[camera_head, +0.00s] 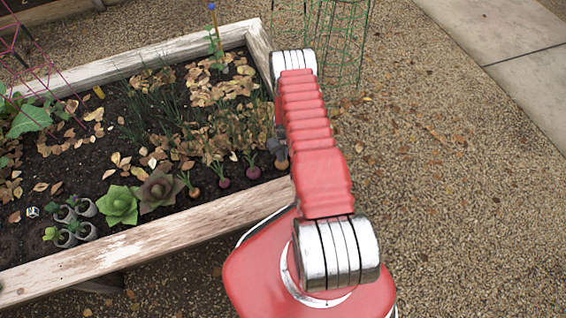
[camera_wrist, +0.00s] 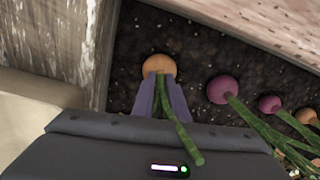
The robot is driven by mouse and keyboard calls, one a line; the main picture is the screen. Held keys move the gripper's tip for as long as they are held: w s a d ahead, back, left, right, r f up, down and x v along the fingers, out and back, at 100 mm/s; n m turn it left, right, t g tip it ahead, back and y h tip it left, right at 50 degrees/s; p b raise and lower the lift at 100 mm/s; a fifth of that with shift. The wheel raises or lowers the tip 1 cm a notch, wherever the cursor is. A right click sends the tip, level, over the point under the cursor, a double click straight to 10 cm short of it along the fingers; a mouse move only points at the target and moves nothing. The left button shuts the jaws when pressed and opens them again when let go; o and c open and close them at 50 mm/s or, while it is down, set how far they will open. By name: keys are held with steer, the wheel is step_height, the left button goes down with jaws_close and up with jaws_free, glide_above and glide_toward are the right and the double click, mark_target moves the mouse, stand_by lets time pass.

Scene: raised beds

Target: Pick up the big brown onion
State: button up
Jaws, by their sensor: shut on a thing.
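The big brown onion (camera_wrist: 159,64) is round and orange-brown with green leaves. In the wrist view it sits between the tips of my gripper (camera_wrist: 160,92), which is shut on it; its leaves run back between the purple fingers. In the head view, the onion (camera_head: 282,164) shows partly below my gripper (camera_head: 279,150), beside the red arm, at the bed's near right corner. Dark soil lies around it; whether it is clear of the soil I cannot tell.
Two purple onions (camera_wrist: 222,89) (camera_wrist: 269,104) and a smaller orange-brown one (camera_wrist: 305,117) stand in a row beside it. Wooden bed boards (camera_head: 150,240) border the soil closely. Green succulents (camera_head: 118,205) and small pots (camera_head: 84,207) are farther left. Gravel (camera_head: 440,200) on the right is open.

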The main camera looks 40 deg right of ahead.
jaws_close()
steer(key=shift+r, duration=0.15)
steer(key=shift+r, duration=0.2)
step_height(320, 180, up, 9)
steer(key=shift+r, duration=0.2)
stand_by(0.3)
stand_by(0.5)
